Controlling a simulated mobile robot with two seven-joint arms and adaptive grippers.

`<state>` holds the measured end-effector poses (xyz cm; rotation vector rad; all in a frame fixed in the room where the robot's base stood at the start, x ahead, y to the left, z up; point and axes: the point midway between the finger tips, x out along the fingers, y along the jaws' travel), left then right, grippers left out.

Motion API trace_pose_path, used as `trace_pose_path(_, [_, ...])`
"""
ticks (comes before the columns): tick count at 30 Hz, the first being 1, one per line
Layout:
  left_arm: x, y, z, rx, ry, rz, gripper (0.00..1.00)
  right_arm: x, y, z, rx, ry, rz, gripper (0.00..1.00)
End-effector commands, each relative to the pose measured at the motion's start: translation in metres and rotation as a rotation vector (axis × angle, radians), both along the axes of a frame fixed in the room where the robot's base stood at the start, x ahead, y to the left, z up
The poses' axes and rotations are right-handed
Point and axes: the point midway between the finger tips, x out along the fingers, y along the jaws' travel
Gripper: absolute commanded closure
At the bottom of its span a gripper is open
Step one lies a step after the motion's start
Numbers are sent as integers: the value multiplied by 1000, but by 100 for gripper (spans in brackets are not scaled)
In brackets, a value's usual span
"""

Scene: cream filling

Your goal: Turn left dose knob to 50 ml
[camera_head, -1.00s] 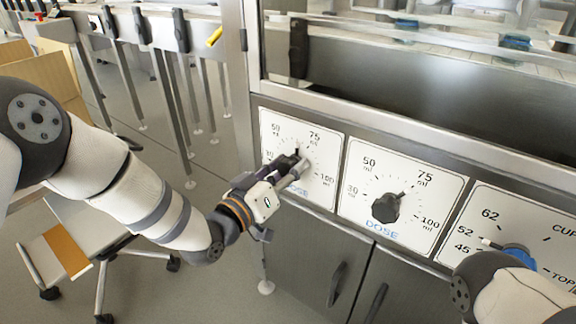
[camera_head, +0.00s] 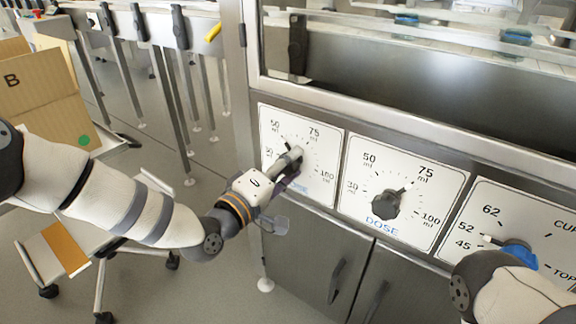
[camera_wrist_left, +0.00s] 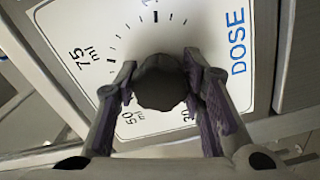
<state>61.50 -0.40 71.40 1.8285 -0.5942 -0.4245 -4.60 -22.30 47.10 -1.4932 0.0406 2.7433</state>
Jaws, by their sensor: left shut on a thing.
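The left dose panel (camera_head: 318,150) is a white plate with a dial marked 30, 50, 75 and 100 ml. My left gripper (camera_head: 288,162) is at its dial and covers most of it in the head view. In the left wrist view the dark round left dose knob (camera_wrist_left: 160,82) sits between the two fingers of my left gripper (camera_wrist_left: 160,85), which are shut on its sides. The knob's pointer is hidden, so its setting cannot be read. The "50 ml" mark is near the left finger in the wrist view. My right gripper is out of view.
Next to it is the middle dose panel, whose black knob (camera_head: 386,204) points near 75 ml. A panel with a blue knob (camera_head: 519,252) is at the right, partly behind my right arm. Steel cabinet doors (camera_head: 318,262) are below. A cardboard box (camera_head: 35,85) stands at the left.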

Motion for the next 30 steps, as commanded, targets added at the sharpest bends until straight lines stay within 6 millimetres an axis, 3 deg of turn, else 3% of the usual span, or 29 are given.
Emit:
trace_pose_path(21, [-1, 0, -1, -54, 43, -1, 91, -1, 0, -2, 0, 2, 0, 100])
trace_pose_path(22, [-1, 0, -1, -54, 43, -1, 59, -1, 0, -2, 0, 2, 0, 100])
trace_pose_path(24, [-1, 0, -1, -54, 42, -1, 43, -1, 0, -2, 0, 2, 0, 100])
trace_pose_path(30, [0, 0, 0, -54, 41, -1, 43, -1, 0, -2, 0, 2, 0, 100])
